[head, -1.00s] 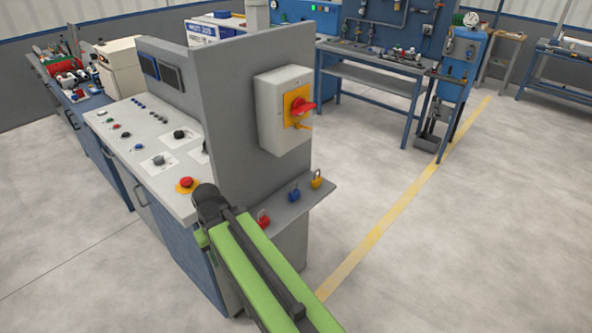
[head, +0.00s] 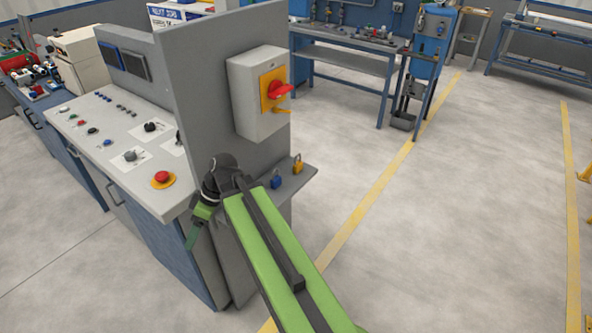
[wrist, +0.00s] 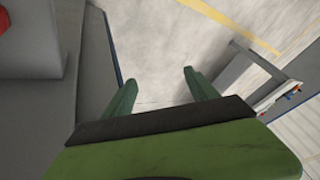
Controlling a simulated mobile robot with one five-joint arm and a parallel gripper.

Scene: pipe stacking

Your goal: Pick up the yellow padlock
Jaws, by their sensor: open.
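The yellow padlock (head: 298,164) stands on the small grey shelf (head: 303,179) at the right side of the control console, seen in the head view. I cannot make it out in the wrist view. My gripper (wrist: 160,84) is open, with two green fingers apart and nothing between them. In the head view my gripper (head: 197,228) hangs by the console's front edge, left of the yellow padlock and apart from it.
A blue padlock (head: 276,181) sits left of the yellow one on the shelf. Above is a switch box (head: 250,95) with a red knob. The console panel (head: 120,135) has an emergency button (head: 162,177). Floor (head: 440,220) to the right is clear.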

